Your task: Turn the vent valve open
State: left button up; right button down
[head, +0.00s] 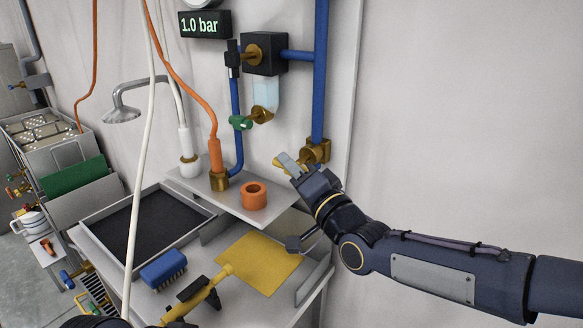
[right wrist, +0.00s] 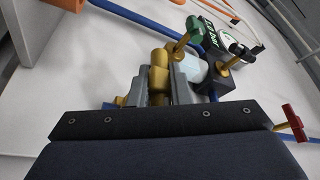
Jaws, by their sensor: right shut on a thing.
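My right gripper (head: 287,165) reaches in from the right to a brass valve (head: 317,151) at the lower end of the thick blue pipe. Its jaws are shut on the valve's brass handle, whose end (head: 277,162) sticks out past a grey finger. In the right wrist view the brass handle (right wrist: 158,76) sits between the two grey fingers. The fingers hide part of the handle, so its exact angle is hard to tell.
A display (head: 205,25) reads 1.0 bar. A green-handled valve (head: 240,122) is beside the gripper. Below are a shelf with an orange ring (head: 253,196), a blue brush (head: 163,268), a yellow sheet (head: 258,262) and a black-bottomed tray (head: 136,218). The right wall is bare.

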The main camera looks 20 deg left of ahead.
jog(key=shift+r+g+h+p, duration=0.3)
jog(key=shift+h+p, duration=0.1)
jog(key=shift+p, duration=0.5)
jog(key=n+g+h+p, duration=0.1)
jog(key=g+h+p, duration=0.2)
jog(key=p, duration=0.6)
jog(key=n+g+h+p, duration=0.2)
jog(key=h+p, duration=0.4)
jog(key=p, duration=0.3)
jog(key=shift+g+p, duration=0.3)
jog(key=shift+g, duration=0.1)
jog(key=shift+f+n+g+h+p, duration=0.15)
jog(key=shift+n+g+h+p, duration=0.15)
jog(key=shift+h+p, duration=0.35)
jog(key=shift+d+f+g+h, duration=0.15)
jog(key=shift+g+h, duration=0.45)
jog(key=shift+h, duration=0.85)
jog(key=c, duration=1.3)
grip_release()
jog(key=shift+c, duration=0.2)
